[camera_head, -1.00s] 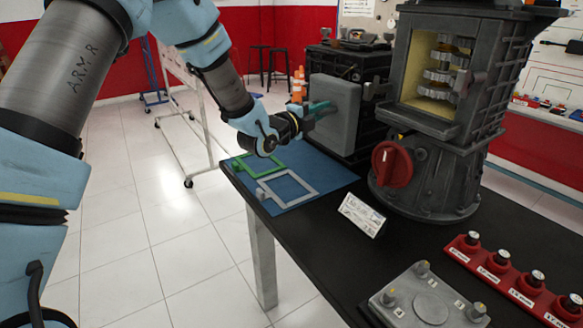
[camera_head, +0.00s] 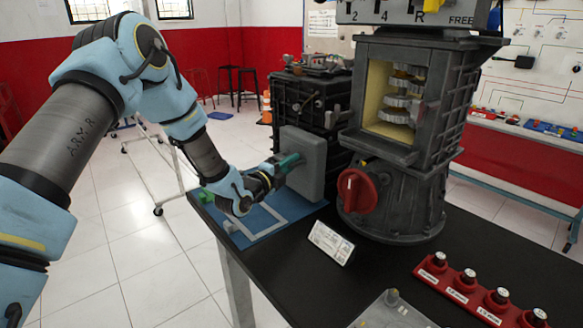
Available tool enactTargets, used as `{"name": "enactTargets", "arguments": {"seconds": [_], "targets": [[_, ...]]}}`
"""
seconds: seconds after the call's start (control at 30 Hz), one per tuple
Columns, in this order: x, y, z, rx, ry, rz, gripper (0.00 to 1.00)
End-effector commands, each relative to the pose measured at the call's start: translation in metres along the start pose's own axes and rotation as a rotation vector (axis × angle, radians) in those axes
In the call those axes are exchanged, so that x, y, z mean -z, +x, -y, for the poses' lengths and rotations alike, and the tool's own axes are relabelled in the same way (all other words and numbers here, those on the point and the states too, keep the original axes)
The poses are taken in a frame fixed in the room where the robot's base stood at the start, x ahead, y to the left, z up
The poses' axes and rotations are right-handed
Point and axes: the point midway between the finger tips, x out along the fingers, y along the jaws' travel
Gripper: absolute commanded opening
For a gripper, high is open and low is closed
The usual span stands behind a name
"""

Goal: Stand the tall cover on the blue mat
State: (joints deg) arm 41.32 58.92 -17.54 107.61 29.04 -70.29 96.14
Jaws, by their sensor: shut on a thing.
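The tall cover is a grey upright rectangular plate (camera_head: 305,160) in the head view, in front of the black engine block. My gripper (camera_head: 287,165), with green fingers, is shut on its left face. The blue mat (camera_head: 288,226) lies at the table's far left corner. The cover's lower edge is at or just above the mat's back right part; I cannot tell whether it touches. A light grey frame outline (camera_head: 243,228) shows on the mat, and a green outline (camera_head: 207,196) is mostly hidden behind my gripper.
A black engine block (camera_head: 310,100) stands behind the cover. A tall gearbox trainer with a red knob (camera_head: 357,190) stands to the right. A small white sign (camera_head: 330,243) stands in front of it. Red stands (camera_head: 480,293) line the front right. The black tabletop between is clear.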

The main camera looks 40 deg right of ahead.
Motion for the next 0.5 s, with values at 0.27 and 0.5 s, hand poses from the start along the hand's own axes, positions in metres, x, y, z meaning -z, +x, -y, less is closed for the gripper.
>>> {"name": "enactTargets", "arguments": {"seconds": [0.27,0.5], "targets": [[0.000,0.001,-0.018,0.006,0.001,0.000,0.00],[0.000,0.001,-0.019,0.007,0.002,0.000,0.00]]}}
